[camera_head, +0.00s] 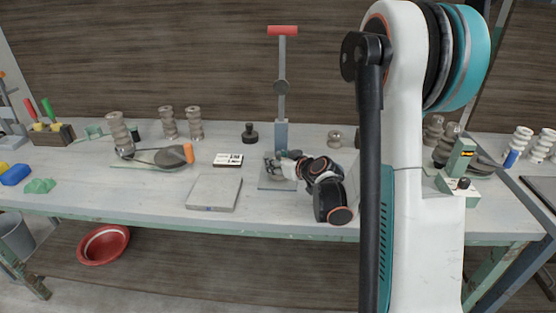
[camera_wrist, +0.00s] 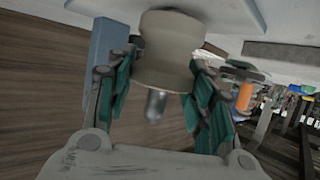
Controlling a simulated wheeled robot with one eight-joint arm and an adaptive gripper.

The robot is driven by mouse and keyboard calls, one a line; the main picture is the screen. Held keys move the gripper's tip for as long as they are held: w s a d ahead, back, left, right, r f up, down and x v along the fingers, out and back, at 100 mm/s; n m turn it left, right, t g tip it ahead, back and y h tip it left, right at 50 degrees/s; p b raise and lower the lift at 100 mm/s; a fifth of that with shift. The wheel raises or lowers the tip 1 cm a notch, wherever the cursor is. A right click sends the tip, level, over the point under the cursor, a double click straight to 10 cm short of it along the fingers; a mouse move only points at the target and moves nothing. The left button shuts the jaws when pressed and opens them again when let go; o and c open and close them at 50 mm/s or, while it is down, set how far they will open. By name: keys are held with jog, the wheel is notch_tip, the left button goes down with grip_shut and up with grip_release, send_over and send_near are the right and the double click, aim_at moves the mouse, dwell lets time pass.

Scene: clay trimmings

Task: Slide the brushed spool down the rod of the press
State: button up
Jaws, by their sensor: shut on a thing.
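The press has a red handle (camera_head: 282,30) on a tall grey column and a blue lower block (camera_head: 281,135). Its base plate (camera_head: 268,187) lies on the bench, and part of the plate also shows at the top of the wrist view (camera_wrist: 225,10). My gripper (camera_head: 281,164) is low in front of the column. In the wrist view it is shut on a beige spool (camera_wrist: 168,45) close to the plate. The rounded end of a metal rod (camera_wrist: 155,106) pokes out of the spool's end away from the plate. Whether the spool touches the plate is unclear. In the head view my gripper hides the spool.
A grey slab (camera_head: 214,192) and a white card (camera_head: 228,160) lie left of the press. A dark knobbed piece (camera_head: 250,134) and a small ring-shaped piece (camera_head: 335,138) stand behind. Several spools stand at back left and right. My arm covers the bench right of the press.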

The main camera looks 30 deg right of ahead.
jog(key=shift+f, duration=0.4)
dwell(0.3)
jog(key=o, duration=1.3)
jog(key=shift+r, duration=0.15)
